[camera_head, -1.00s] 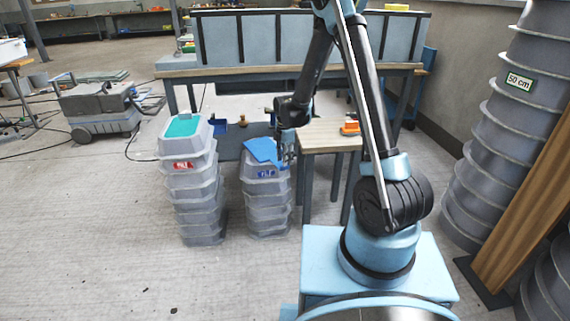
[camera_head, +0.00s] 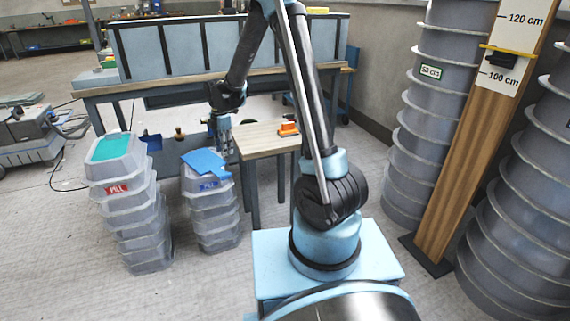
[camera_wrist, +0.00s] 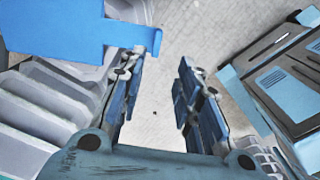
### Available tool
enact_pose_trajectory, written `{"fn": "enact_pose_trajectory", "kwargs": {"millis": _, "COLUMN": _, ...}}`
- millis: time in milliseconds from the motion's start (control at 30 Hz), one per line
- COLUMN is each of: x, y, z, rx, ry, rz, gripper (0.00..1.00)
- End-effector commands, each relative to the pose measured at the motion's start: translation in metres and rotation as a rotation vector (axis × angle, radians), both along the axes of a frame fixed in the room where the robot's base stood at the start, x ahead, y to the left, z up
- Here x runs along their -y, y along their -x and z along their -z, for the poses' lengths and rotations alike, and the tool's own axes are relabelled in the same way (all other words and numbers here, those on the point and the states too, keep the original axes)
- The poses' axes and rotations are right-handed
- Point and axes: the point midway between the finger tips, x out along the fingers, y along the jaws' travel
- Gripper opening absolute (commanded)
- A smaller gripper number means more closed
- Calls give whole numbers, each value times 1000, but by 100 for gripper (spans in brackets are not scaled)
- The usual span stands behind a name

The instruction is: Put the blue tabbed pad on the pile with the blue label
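The blue tabbed pad (camera_head: 204,162) lies on top of the pile with the blue label (camera_head: 209,211), slightly skewed, its tab toward the right. The blue label (camera_head: 208,185) shows on the pile's front just under the pad. In the wrist view the pad (camera_wrist: 60,25) is at the upper left, its tab ending by my left finger. My gripper (camera_head: 222,140) is beside the pad, on the table side. In the wrist view my gripper (camera_wrist: 163,65) is open, with only floor between its fingers. I cannot tell whether a finger touches the tab.
A pile with a red label (camera_head: 130,215) stands to the left, a teal pad (camera_head: 110,148) on it. A small wooden table (camera_head: 262,137) with an orange object (camera_head: 288,128) stands close right of my gripper. A long bench (camera_head: 180,80) is behind.

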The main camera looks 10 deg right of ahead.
Motion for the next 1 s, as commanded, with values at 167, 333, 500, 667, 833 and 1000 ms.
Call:
{"fn": "enact_pose_trajectory", "kwargs": {"millis": 167, "x": 33, "y": 15, "z": -31, "rx": 11, "ry": -8, "rz": 148, "gripper": 31}}
{"fn": "enact_pose_trajectory", "kwargs": {"millis": 333, "x": 70, "y": 36, "z": -62, "rx": 24, "ry": -18, "rz": 338, "gripper": 31}}
{"fn": "enact_pose_trajectory", "kwargs": {"millis": 500, "x": 106, "y": 61, "z": -88, "rx": 36, "ry": -29, "rz": 527, "gripper": 31}}
{"fn": "enact_pose_trajectory", "kwargs": {"millis": 667, "x": 137, "y": 88, "z": -107, "rx": 47, "ry": -42, "rz": 704, "gripper": 31}}
{"fn": "enact_pose_trajectory", "kwargs": {"millis": 833, "x": 168, "y": 119, "z": -122, "rx": 58, "ry": -57, "rz": 891, "gripper": 31}}
{"fn": "enact_pose_trajectory", "kwargs": {"millis": 1000, "x": 196, "y": 153, "z": -131, "rx": 67, "ry": -74, "rz": 1078, "gripper": 31}}
